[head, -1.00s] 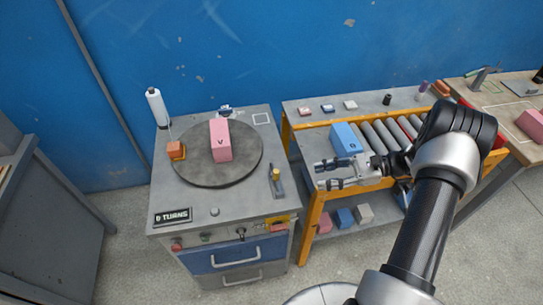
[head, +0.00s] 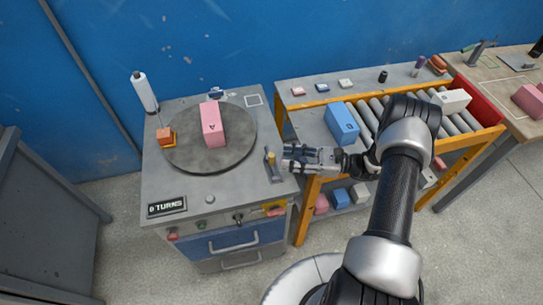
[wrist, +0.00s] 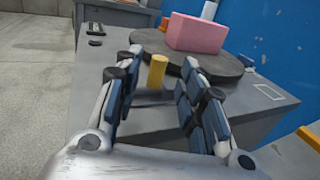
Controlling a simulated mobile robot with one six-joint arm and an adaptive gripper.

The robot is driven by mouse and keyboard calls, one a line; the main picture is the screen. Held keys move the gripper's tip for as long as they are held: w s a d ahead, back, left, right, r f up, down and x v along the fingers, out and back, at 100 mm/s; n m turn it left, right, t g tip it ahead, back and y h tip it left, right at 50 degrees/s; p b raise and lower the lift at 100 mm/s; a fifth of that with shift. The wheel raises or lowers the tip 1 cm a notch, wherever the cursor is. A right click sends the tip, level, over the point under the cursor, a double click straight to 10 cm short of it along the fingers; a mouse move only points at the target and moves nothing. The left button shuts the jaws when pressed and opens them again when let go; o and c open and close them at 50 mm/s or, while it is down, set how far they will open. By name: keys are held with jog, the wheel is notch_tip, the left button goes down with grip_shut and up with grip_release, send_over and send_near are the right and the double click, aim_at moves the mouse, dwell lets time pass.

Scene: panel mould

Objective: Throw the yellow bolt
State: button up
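The yellow bolt (head: 270,159) is a small upright yellow knob on a grey metal fitting, on the right part of the grey cabinet top (head: 225,185). In the wrist view the yellow knob (wrist: 157,70) appears between the two fingers, beyond or near their tips. My gripper (head: 287,158) is just right of the bolt, pointing left at it over the cabinet's right edge. Its fingers (wrist: 158,88) are spread apart with nothing held. I cannot tell whether either finger touches the knob. The fitting's base is partly unclear in the wrist view.
A round dark turntable (head: 185,157) behind the bolt carries a pink block (head: 213,124). An orange block (head: 165,136) and a white bottle (head: 144,91) stand left. A display (head: 167,206) reads "0 TURNS". A blue block (head: 341,123) sits on the orange-framed roller stand (head: 306,205).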

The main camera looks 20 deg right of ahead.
aim_at(272, 155)
jog(key=x, duration=0.6)
jog(key=shift+w+a+b, duration=0.1)
jog(key=shift+a+b, duration=0.15)
jog(key=shift+b, duration=0.15)
grip_shut()
dwell(0.4)
